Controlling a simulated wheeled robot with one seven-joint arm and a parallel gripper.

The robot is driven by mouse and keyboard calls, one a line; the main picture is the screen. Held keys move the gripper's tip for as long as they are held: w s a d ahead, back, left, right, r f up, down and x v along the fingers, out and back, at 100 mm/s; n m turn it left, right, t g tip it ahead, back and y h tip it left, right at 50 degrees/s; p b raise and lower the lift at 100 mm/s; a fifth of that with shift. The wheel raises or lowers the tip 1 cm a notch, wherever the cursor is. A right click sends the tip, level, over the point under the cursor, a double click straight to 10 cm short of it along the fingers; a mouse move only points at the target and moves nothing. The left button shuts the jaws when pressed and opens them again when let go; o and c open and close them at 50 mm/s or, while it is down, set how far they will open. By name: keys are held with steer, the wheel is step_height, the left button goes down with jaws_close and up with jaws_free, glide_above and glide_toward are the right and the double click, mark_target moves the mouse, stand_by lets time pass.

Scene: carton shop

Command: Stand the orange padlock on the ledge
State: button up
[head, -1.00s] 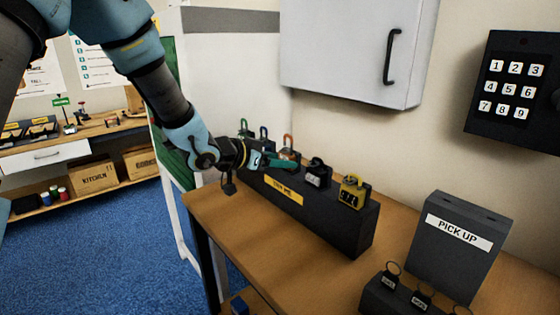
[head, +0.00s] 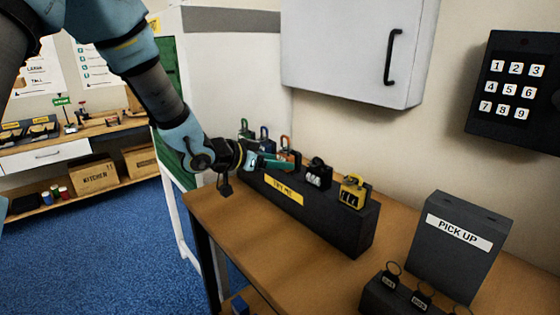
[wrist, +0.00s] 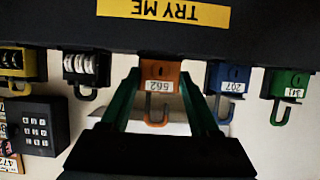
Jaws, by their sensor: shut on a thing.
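The orange padlock (head: 286,143) is over the top of the dark ledge (head: 329,224) with the yellow TRY ME label. In the wrist view the orange padlock (wrist: 158,69) has a white tag reading 562 and its shackle points away from the ledge (wrist: 60,20), so it looks upright. My gripper (wrist: 159,78) is shut on its body, one green finger on each side. In the head view my gripper (head: 280,160) reaches in from the left and hides part of the padlock. I cannot tell whether its base touches the ledge.
The black padlock (head: 318,174) and yellow padlock (head: 353,191) stand to the right on the ledge. The blue padlock (wrist: 229,78) and green padlock (wrist: 288,85) stand on the other side. A white cabinet (head: 350,50) hangs above. A PICK UP stand (head: 456,250) is at right.

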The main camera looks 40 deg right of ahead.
steer(key=a, duration=0.6)
steer(key=shift+w+a+p, duration=0.15)
steer(key=shift+p, duration=0.15)
stand_by(0.5)
stand_by(0.8)
